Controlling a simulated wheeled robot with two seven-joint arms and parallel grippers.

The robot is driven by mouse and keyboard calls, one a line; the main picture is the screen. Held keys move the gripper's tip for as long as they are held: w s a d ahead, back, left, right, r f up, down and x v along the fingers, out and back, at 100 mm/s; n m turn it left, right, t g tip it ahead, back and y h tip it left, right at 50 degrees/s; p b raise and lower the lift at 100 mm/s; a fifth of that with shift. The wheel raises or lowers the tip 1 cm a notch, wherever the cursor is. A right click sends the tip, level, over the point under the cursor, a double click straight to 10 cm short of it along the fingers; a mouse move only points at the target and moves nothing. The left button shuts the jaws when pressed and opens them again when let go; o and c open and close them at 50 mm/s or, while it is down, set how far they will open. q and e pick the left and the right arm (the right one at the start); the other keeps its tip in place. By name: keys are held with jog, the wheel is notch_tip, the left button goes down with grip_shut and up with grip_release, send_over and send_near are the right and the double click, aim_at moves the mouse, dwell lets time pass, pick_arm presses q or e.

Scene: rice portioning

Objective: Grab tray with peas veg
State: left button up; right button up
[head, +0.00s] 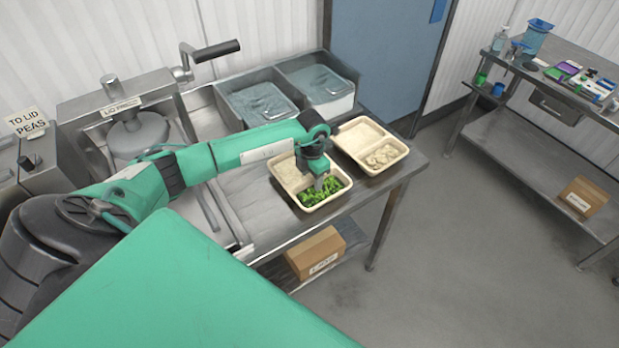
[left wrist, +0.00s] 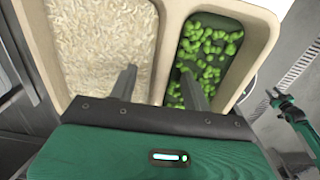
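The tray with peas (head: 312,206) is a beige two-compartment tray on the steel table, with rice in the left compartment and green peas (head: 322,191) in the right one. In the left wrist view the rice (left wrist: 103,40) and the peas (left wrist: 208,50) lie on either side of the tray's divider (left wrist: 172,40). My left gripper (head: 318,181) is over this tray. Its two fingers (left wrist: 160,88) are spread apart, one on each side of the divider. I cannot tell whether they touch the tray.
A second beige tray (head: 357,123) with a pale food stands right behind the first, near the table edge. Two steel bins (head: 262,103) with blue-tinted lids stand at the back. A lidding machine (head: 138,133) is at the left. A cardboard box (head: 314,252) lies on the lower shelf.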

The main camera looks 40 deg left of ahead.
pick_arm(q)
grip_shut()
jog(key=shift+w, duration=0.1)
jog(key=shift+r, duration=0.15)
